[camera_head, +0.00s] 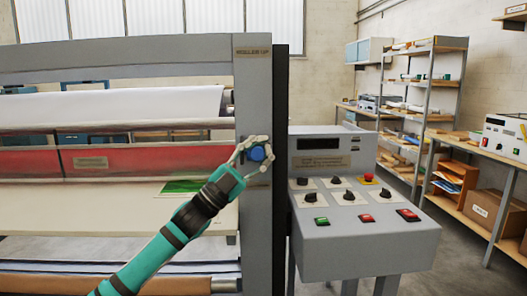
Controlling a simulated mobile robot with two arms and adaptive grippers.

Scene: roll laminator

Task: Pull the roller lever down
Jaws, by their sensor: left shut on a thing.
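The roller lever shows as a round blue knob (257,154) on the grey side post (253,100) of the laminator. A label plate that seems to read "ROLLER UP" is at the top of the post. My left gripper (257,152), at the end of the teal arm, is shut on the blue knob, its fingers around it. The rest of the lever is hidden behind the gripper or too small to tell. My right gripper is not in view.
A grey control panel (365,245) with knobs, coloured buttons and a red emergency stop (368,177) stands just right of the post. The laminator's rollers and red bar (130,160) lie left. Shelves (435,100) stand at the right.

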